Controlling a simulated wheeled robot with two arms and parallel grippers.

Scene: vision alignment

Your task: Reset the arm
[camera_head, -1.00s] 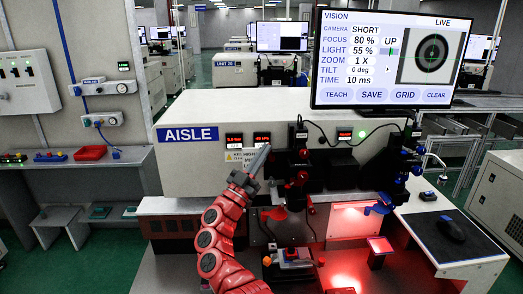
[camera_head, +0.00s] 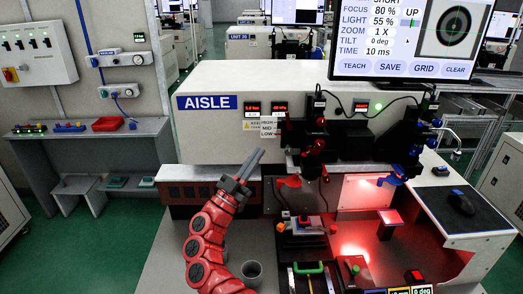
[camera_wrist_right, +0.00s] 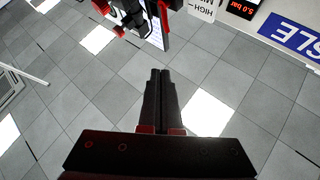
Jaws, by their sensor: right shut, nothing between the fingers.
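My right arm is red and rises from the bottom of the head view. Its gripper (camera_head: 251,163) has dark straight fingers pointing up and slightly right, in front of the white AISLE machine (camera_head: 215,130). In the right wrist view the two fingers of the gripper (camera_wrist_right: 160,75) lie side by side, shut with nothing between them. The gripper is apart from the machine's fixtures. My left gripper is not in view.
A monitor (camera_head: 400,68) stands on the machine. Red and black camera mounts (camera_head: 318,135) hang at its front. A red-lit work area (camera_head: 355,240) lies to the right of my arm. A mouse (camera_head: 461,202) lies at right.

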